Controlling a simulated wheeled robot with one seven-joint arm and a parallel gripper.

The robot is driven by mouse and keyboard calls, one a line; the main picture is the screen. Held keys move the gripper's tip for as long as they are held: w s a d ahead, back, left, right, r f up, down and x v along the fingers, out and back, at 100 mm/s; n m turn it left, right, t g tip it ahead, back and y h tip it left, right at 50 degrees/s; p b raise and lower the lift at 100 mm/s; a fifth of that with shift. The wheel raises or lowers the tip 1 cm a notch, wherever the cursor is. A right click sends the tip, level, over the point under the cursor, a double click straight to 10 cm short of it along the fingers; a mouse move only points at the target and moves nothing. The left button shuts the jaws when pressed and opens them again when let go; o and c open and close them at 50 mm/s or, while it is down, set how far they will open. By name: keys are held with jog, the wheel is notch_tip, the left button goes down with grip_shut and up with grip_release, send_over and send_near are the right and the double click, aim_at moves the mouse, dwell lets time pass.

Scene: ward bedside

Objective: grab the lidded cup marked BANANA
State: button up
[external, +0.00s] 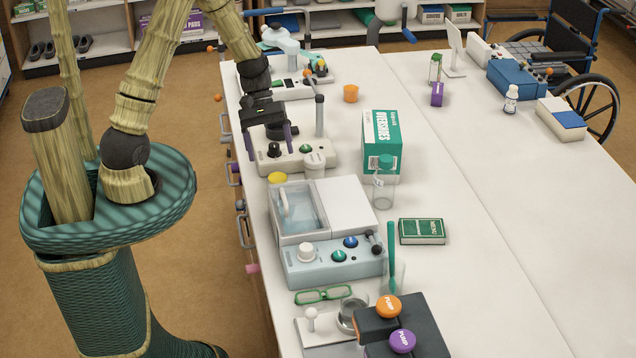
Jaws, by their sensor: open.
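No cup with a readable BANANA mark shows. A small white lidded cup (315,164) stands at the front right of a white device with a black knob and a green knob; the print on its lid is too small to read. A round yellow top (277,178) shows just left of it, near the table's left edge; I cannot tell whether it is a cup lid. My gripper (270,142) points down over the white device, left of and behind the white cup. Its purple-sided fingers are apart, with no held object visible between them.
The long white table (480,215) is mostly clear at the right. A green-and-white box (383,142), a clear bottle with a green cap (384,180) and a clear-lidded unit (300,210) stand near the white cup. An orange cup (351,93) stands farther back.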

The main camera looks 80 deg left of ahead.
aim_at(306, 156)
jog(key=a+f+n+t, duration=0.1)
jog(key=a+n, duration=0.1)
jog(key=w+a+f+n+t+h+b, duration=0.1)
jog(key=a+n, duration=0.1)
jog(key=a, duration=0.1)
jog(key=a+f+n+t+h, duration=0.1)
jog(key=a+n+t, duration=0.1)
jog(key=shift+w+a+f, duration=0.3)
jog(key=shift+w+f, duration=0.05)
jog(key=shift+f, duration=0.05)
jog(key=a+n+t, duration=0.1)
jog(key=a, duration=0.1)
jog(key=a+f+n+t+b, duration=0.1)
jog(key=a+n+t, duration=0.1)
jog(key=a, duration=0.1)
jog(key=a+n+t, duration=0.2)
jog(key=a, duration=0.1)
jog(key=shift+a+f+h, duration=0.1)
jog(key=shift+f+h, duration=0.15)
jog(key=shift+h, duration=0.05)
jog(key=shift+w, duration=0.1)
jog(key=p+x, duration=0.3)
jog(key=x, duration=0.8)
jog(key=shift+w+d, duration=0.1)
jog(key=shift+d, duration=0.2)
jog(key=shift+w+d+f, duration=0.25)
jog(key=shift+f, duration=0.05)
